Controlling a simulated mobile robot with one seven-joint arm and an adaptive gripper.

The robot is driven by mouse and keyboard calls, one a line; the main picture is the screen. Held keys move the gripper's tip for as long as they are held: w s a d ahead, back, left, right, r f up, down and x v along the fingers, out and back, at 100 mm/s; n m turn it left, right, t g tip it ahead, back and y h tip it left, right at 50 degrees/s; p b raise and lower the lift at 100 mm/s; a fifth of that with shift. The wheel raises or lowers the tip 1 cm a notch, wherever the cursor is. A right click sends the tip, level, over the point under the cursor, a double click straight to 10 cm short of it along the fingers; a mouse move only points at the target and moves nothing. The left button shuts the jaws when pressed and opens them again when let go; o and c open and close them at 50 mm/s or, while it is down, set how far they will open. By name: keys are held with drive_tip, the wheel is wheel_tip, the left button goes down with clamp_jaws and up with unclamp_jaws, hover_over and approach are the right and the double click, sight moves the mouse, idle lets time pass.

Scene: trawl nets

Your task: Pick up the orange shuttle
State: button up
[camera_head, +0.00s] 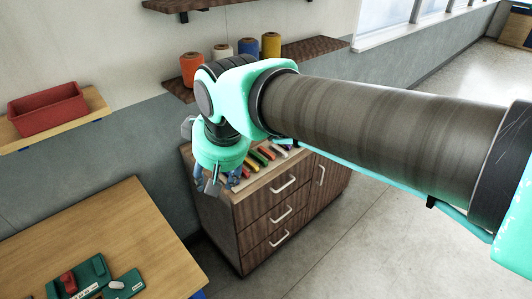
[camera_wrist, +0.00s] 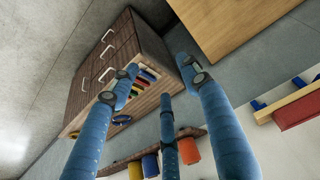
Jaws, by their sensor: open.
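A row of several slim coloured shuttles (camera_head: 262,157) lies on top of the dark wooden cabinet (camera_head: 252,208); red, yellow and green tones show. They are small, and I cannot surely single out the orange one. My arm and gripper hide part of the row in the head view. The shuttles also show in the wrist view (camera_wrist: 146,76), between and beyond my fingers. My gripper (camera_head: 214,184) hangs near the cabinet's left front corner, apart from the shuttles. In the wrist view its blue fingers (camera_wrist: 160,80) are spread, with nothing between them.
Orange, white, blue and yellow thread cones (camera_head: 221,51) stand on a wall shelf behind my arm. A wooden table (camera_head: 112,235) with green fixtures (camera_head: 88,275) is at the lower left. A red bin (camera_head: 48,108) sits on a shelf at left. Floor is clear at right.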

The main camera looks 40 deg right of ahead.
drive_tip(key=w+d+f+g+p, duration=0.1)
drive_tip(key=w+d+p, duration=0.2)
drive_tip(key=w+d, duration=0.9)
drive_tip(key=w+d+f+g+p, duration=0.1)
drive_tip(key=w+d+g+p, duration=0.15)
drive_tip(key=w+d, duration=0.9)
drive_tip(key=w+d+f+p, duration=0.3)
drive_tip(key=w+d+f, duration=0.2)
drive_tip(key=d+f, duration=0.7)
drive_tip(key=w+d+f+g+p, duration=0.1)
drive_tip(key=w+d+f+p, duration=0.2)
drive_tip(key=d+f, duration=0.9)
drive_tip(key=shift+w+d+f, duration=0.2)
drive_tip(key=shift+w+d, duration=0.45)
drive_tip(key=shift+w, duration=0.4)
hover_over(266, 153)
drive_tip(key=d, duration=0.2)
drive_tip(key=shift+s+a+f+p, duration=0.1)
drive_tip(key=shift+s+f+p, duration=0.1)
drive_tip(key=shift+f, duration=1.95)
drive_tip(key=shift+s+f+p, duration=0.1)
drive_tip(key=shift+f+p, duration=0.1)
drive_tip(key=shift+f, duration=1.95)
drive_tip(key=shift+f, duration=0.1)
drive_tip(key=shift+a+f+p, duration=0.1)
drive_tip(key=shift+f+p, duration=0.35)
drive_tip(key=shift+f, duration=2.05)
